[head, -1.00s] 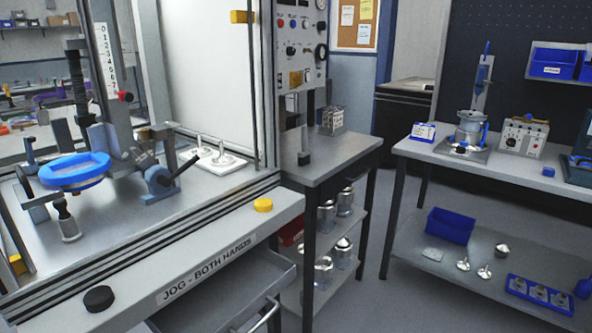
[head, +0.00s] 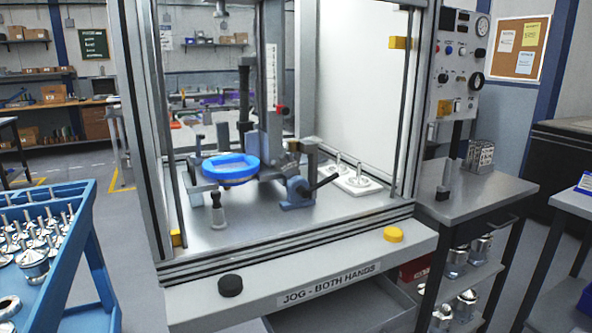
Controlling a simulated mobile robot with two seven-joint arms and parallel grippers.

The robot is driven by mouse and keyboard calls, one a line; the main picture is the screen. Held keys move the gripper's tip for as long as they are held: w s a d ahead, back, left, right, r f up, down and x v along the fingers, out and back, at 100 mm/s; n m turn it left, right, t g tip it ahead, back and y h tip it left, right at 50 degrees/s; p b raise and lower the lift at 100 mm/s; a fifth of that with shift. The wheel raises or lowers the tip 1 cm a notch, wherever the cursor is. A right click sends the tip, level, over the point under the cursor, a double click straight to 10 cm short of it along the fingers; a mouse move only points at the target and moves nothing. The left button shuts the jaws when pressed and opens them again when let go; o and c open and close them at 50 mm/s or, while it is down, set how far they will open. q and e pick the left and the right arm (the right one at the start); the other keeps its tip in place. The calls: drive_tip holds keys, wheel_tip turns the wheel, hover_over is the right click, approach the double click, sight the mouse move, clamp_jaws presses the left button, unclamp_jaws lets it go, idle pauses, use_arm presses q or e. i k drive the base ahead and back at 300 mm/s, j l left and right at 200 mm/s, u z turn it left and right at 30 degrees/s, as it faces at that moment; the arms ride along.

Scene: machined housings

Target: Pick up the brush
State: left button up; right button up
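I cannot make out a brush for certain in the head view. A small upright piece with a dark top (head: 217,210) stands on the machine's grey bed (head: 300,222), and I cannot tell what it is. Neither of my grippers is in view.
The framed machine has a blue ring (head: 230,166) on a fixture, a black button (head: 230,286) and a yellow button (head: 393,234). A blue cart (head: 85,235) with several metal parts stands at left. Shelves stand at the back left.

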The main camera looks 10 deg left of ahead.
sight(443, 191)
drive_tip(key=l+u, duration=0.1)
drive_tip(key=u, duration=0.7)
drive_tip(key=l+u, duration=0.15)
drive_tip(key=u, duration=0.3)
drive_tip(key=l+u, duration=0.35)
drive_tip(key=k+l+u, duration=0.2)
drive_tip(key=l+u, duration=0.15)
drive_tip(key=k+l+u, duration=0.1)
drive_tip(key=l, duration=0.2)
drive_tip(key=k+l+u, duration=0.15)
drive_tip(key=l, duration=0.15)
drive_tip(key=k+l+u, duration=0.1)
drive_tip(key=l, duration=0.2)
